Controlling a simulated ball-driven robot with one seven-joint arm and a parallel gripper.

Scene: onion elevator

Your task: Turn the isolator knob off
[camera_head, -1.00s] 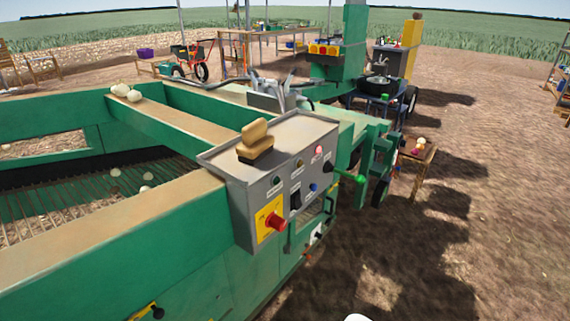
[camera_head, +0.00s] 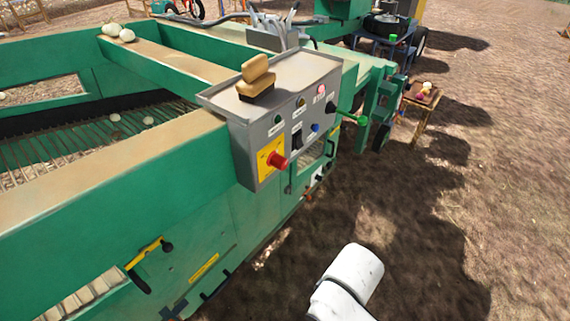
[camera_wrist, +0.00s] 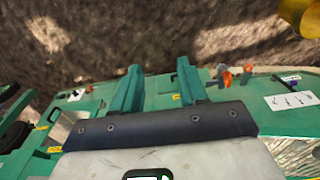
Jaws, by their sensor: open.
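The isolator knob (camera_head: 277,160) is a red knob on a yellow plate (camera_head: 264,152), low on the left of the grey control box's front face. The grey control box (camera_head: 248,164) is fixed to the side of the green machine. My gripper (camera_wrist: 158,76) shows only in the wrist view, its two green fingers spread with nothing between them. In the head view only a white part of my arm shows, low and right of the box, well apart from the knob. Small orange parts (camera_wrist: 226,79) show right of the fingers; I cannot tell what they are.
A brush (camera_head: 256,80) lies on top of the box. A black switch (camera_head: 297,138), a blue button (camera_head: 315,127) and a green-tipped lever (camera_head: 361,120) are near the knob. A yellow handle (camera_head: 146,251) is on the lower side panel.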

